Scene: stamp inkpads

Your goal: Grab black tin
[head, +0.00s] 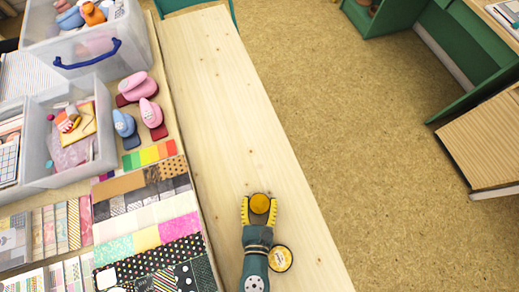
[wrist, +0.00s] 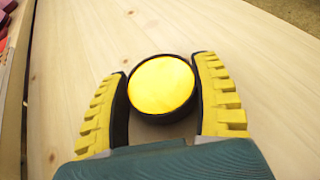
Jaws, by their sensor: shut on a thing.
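The black tin (wrist: 162,84) is a round, low tin with a black rim and a yellow inside, seen between my fingers in the wrist view. In the head view the tin (head: 260,203) shows an orange-yellow top on the light wooden table (head: 215,90). My gripper (head: 259,209) has yellow ribbed fingers, one on each side of the tin, closed on it. In the wrist view my gripper (wrist: 160,98) holds the tin near its fingertips. Whether the tin touches the table is hard to tell.
A round lid with a pale label (head: 280,258) lies just right of my arm. Patterned paper sheets (head: 150,225), blue and pink punches (head: 125,125) and clear plastic bins (head: 70,135) fill the left. The wooden table beyond my gripper is clear; its right edge drops to the floor.

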